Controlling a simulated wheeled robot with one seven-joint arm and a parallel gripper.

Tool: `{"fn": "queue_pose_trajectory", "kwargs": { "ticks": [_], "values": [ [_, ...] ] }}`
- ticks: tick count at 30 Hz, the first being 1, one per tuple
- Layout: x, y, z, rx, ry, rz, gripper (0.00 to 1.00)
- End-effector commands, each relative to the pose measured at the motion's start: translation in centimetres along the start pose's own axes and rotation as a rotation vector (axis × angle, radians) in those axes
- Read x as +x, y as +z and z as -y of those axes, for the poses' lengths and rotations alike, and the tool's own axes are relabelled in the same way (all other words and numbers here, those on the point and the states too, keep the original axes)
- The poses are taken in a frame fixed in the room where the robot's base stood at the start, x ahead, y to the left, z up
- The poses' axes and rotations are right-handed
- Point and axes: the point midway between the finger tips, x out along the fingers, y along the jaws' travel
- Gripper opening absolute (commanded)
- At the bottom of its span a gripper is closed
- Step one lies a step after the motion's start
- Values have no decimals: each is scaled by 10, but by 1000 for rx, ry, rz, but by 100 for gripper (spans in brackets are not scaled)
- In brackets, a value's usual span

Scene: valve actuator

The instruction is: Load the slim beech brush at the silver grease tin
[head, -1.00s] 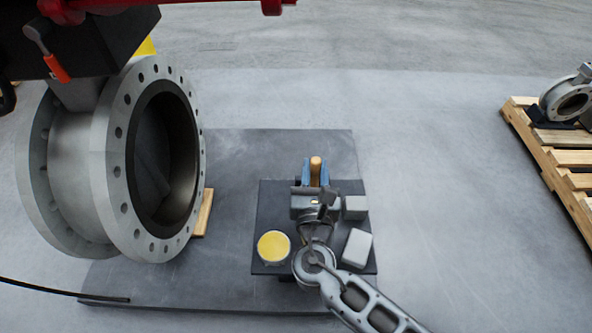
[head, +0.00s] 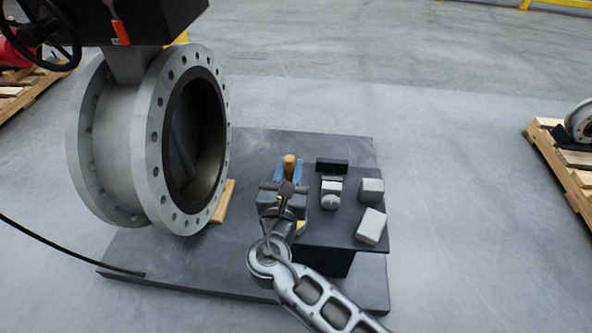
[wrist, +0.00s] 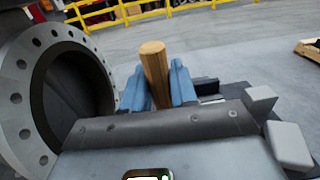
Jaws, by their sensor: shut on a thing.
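The slim beech brush (head: 290,166) is held upright or nearly so in my gripper (head: 288,174), its wooden handle end showing between the blue fingers. In the wrist view the same handle (wrist: 155,72) stands between the two blue fingers, and its lower end is hidden by the gripper body. The grease tin (head: 302,227) is almost wholly hidden behind my gripper and wrist in the head view; only a small yellow patch shows. I cannot tell the brush tip's height over the tin or whether they touch.
A dark stand top (head: 318,235) carries two pale blocks (head: 371,226) (head: 371,190), and a dark block with a grey rounded piece (head: 331,187). The large flanged valve (head: 150,140) stands close on the left. Open floor lies to the right, before a pallet (head: 565,170).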

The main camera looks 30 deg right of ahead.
Motion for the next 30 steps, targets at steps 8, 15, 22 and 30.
{"fn": "queue_pose_trajectory", "kwargs": {
  "ticks": [8,15,22,30],
  "values": [
    [0,-31,0,0,0,0,0],
    [0,-50,0,0,0,1,0],
    [0,-52,0,0,0,1,0],
    [0,-52,0,0,1,1,0]
  ]
}}
